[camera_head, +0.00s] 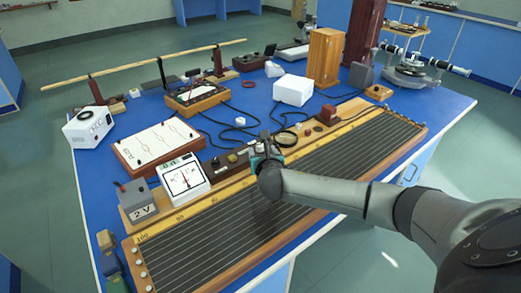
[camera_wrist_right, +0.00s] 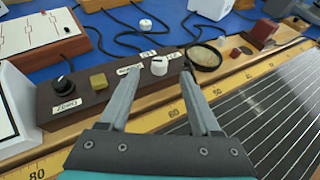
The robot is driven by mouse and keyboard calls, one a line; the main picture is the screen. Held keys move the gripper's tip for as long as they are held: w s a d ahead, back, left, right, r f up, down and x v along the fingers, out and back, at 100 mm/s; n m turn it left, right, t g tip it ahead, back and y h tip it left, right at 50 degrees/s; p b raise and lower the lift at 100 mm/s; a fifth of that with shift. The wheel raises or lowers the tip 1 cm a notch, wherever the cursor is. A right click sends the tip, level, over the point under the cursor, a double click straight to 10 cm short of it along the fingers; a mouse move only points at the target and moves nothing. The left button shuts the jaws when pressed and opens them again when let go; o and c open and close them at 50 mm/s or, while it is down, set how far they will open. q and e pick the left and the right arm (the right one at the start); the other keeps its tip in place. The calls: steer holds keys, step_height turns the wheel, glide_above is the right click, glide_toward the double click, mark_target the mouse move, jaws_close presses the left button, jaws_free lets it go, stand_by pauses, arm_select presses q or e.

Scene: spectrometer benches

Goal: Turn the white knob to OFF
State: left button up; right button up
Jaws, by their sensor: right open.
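The white knob (camera_wrist_right: 159,65) stands on top of a long dark brown box (camera_wrist_right: 85,92) in the right wrist view. Small white labels lie beside the knob; their lettering is too small to read surely. My right gripper (camera_wrist_right: 162,72) is open, with its two fingertips to the left and right of the knob and a gap on each side. In the head view the right gripper (camera_head: 264,147) is over the box, and I cannot make out the knob clearly there. My left gripper is not in view.
A black knob (camera_wrist_right: 65,84) and a yellowish block (camera_wrist_right: 98,81) sit on the box's left part. A round magnifier-like ring (camera_wrist_right: 205,57) lies close right of the gripper. A ruled slide-wire board (camera_head: 330,165) lies in front. A white box (camera_head: 293,90) stands behind.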

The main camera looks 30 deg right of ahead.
mark_target(260, 145)
steer(key=b+x, duration=0.1)
steer(key=x, duration=0.3)
steer(key=shift+w+d+f+b, duration=0.2)
steer(key=shift+w+f+b, duration=0.1)
steer(key=shift+w+b, duration=0.15)
steer(key=shift+w+d, duration=0.15)
steer(key=shift+w, duration=0.2)
steer(key=shift+c, duration=0.3)
jaws_close()
